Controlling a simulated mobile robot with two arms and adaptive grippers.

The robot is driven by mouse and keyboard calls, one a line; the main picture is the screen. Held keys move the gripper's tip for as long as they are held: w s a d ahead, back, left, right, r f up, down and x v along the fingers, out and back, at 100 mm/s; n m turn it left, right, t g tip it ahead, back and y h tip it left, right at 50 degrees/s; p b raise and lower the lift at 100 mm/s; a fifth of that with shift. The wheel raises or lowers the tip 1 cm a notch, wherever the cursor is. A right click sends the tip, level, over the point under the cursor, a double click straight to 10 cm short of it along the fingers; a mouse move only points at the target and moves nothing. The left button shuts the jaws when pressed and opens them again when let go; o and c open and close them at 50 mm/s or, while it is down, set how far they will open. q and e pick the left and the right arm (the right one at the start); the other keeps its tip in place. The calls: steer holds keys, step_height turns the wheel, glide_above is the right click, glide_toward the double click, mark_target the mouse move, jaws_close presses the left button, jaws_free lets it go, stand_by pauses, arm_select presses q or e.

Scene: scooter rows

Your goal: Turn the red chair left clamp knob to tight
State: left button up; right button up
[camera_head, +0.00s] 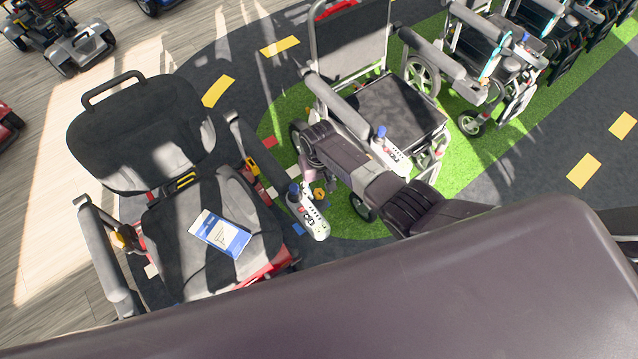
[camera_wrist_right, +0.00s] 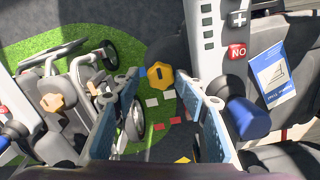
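The red chair (camera_head: 140,135) has a dark padded back, a grey seat and red frame parts. A yellow lobed knob (camera_head: 320,194) is beside its joystick controller (camera_head: 308,212), on the picture-right side. In the wrist view this knob (camera_wrist_right: 160,75) faces me with a short dark, nearly upright mark. My right gripper (camera_wrist_right: 159,90) is open, its blue-grey fingers on either side of the knob's line; I cannot tell whether they touch it. In the head view the right gripper (camera_head: 313,176) is by the knob, partly hidden by its own arm. My left gripper is not in view.
A booklet (camera_head: 220,233) lies on the red chair's seat. Another yellow knob (camera_head: 118,240) is under its other armrest. A grey-framed wheelchair (camera_head: 390,110) stands close on the right, with more wheelchairs beyond. The controller and its blue joystick (camera_wrist_right: 248,118) are close beside the right finger.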

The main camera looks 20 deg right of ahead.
mark_target(319, 191)
steer(key=shift+r, duration=3.95)
